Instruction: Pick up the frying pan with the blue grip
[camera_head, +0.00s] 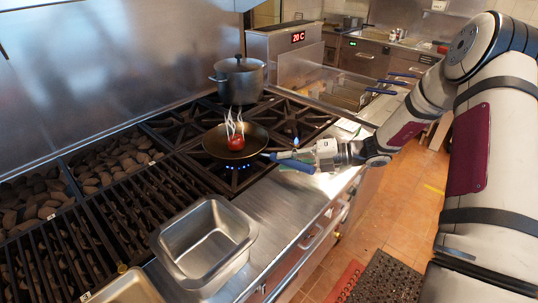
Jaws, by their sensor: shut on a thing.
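The frying pan (218,143) is dark and round. It sits at the burner just left of my gripper, with blue flames showing below its edge. A red tomato-like item (235,142) lies in it, and white steam rises from it. The pan's handle points right and has a blue grip (295,164). My gripper (306,158) is shut on the blue grip, reaching in from the right. The fingers are small in this view, and part of the handle is hidden by them. I cannot tell whether the pan rests on the grate or hangs slightly above it.
A grey lidded pot (238,80) stands on the rear burner. A deep steel container (204,240) sits on the front counter. The char grill (120,215) lies to the left. Fryer baskets with blue handles (381,91) are behind my arm. A small flame burns near the right burner (296,141).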

